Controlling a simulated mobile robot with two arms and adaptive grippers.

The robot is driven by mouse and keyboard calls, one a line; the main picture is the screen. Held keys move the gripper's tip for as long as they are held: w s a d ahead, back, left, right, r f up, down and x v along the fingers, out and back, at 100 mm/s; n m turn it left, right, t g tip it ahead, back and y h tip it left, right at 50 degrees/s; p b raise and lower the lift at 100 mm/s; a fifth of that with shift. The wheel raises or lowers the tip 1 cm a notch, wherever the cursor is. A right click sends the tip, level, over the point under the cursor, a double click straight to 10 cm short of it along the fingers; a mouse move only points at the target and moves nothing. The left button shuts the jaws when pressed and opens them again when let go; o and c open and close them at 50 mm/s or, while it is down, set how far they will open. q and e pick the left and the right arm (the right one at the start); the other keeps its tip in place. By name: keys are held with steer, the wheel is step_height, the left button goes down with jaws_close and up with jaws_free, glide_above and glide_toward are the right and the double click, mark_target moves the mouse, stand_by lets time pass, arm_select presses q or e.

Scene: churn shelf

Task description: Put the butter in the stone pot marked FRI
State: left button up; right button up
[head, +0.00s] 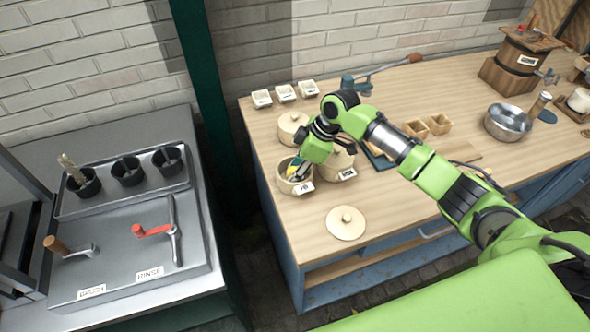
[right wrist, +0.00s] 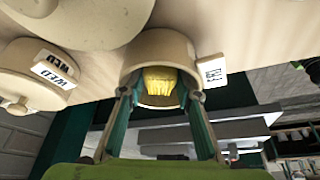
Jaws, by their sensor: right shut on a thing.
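The FRI stone pot (head: 286,185) stands open near the left end of the wooden bench. Its opening and label also show in the right wrist view (right wrist: 150,50). Its round lid (head: 346,224) seems to be the one lying flat on the bench in front. My right gripper (head: 297,172) points down into the pot's mouth. In the right wrist view its fingers (right wrist: 163,95) are on either side of the yellow ridged butter (right wrist: 160,82), shut on it within the pot's opening. Whether the butter touches the pot's floor is hidden. My left gripper is out of view.
A lidded pot marked WED (right wrist: 30,80) and another lidded pot (head: 340,160) stand close by. Three small white dishes (head: 285,93) sit behind. A metal bowl (head: 508,122) and churn (head: 520,62) are at the right. A steel sink unit (head: 130,250) stands left across a gap.

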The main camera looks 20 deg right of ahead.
steer(key=shift+f, duration=0.35)
steer(key=shift+r, duration=0.15)
stand_by(0.7)
steer(key=o, duration=1.1)
steer(key=c, duration=0.4)
steer(key=shift+p, duration=0.3)
